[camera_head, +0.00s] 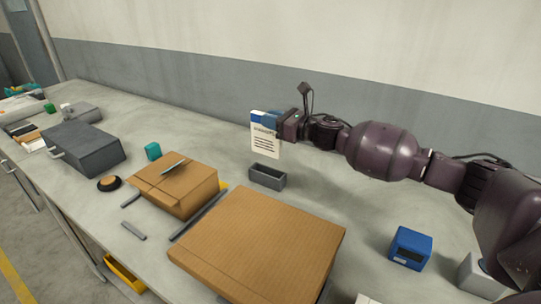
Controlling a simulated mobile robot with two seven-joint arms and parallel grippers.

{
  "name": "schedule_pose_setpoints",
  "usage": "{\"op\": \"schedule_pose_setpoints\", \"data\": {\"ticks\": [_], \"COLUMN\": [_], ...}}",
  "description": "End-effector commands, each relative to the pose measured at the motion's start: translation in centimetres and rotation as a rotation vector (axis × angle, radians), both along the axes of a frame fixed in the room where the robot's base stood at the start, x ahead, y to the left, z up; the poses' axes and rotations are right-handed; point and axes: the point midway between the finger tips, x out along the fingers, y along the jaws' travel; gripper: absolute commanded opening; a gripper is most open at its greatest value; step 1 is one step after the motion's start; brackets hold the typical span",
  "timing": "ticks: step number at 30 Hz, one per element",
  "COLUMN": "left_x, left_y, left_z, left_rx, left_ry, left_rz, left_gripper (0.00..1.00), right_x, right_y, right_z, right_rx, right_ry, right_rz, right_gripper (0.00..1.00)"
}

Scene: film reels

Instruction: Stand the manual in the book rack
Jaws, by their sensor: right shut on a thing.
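The manual (265,143) is a cream booklet with a blue band at its top and dark print lines. My right gripper (284,124) comes in from the right and is shut on its upper right edge. The manual hangs upright above the counter. A small grey open-topped box (267,180), which looks like the book rack, stands on the counter just below the manual. The manual's lower edge shows a little above the box's back rim; whether they touch I cannot tell. My left gripper is not in view.
Two cardboard boxes (258,250) (175,188) stand in front on the counter. A blue cube (409,248) stands right. The counter (345,205) is clear right of the rack.

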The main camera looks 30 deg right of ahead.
Motion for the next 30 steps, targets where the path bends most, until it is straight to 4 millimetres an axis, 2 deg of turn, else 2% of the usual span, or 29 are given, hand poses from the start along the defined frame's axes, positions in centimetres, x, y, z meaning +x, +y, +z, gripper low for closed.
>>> {"op": "schedule_pose_setpoints", "data": {"ticks": [1, 7, 14, 22, 30], "left_x": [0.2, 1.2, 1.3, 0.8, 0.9], "left_y": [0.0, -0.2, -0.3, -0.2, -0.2], "left_z": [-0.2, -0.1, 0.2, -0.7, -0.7], "left_rx": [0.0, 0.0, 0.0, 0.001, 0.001], "left_ry": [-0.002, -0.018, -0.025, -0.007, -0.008], "left_rz": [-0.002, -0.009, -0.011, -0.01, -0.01], "left_gripper": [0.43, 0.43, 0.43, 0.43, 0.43], "right_x": [0.0, 0.0, 0.0, 0.0, 0.0], "right_y": [0.0, 0.0, 0.0, 0.0, 0.0], "right_z": [-1.5, -5.2, -6.7, -10.2, -10.7], "right_rx": [0.005, 0.003, 0.001, 0.002, 0.0], "right_ry": [0.005, 0.003, -0.001, 0.002, -0.002], "right_rz": [-0.001, -0.002, 0.0, -0.001, 0.0], "right_gripper": [0.0, 0.0, 0.0, 0.0, 0.0]}}
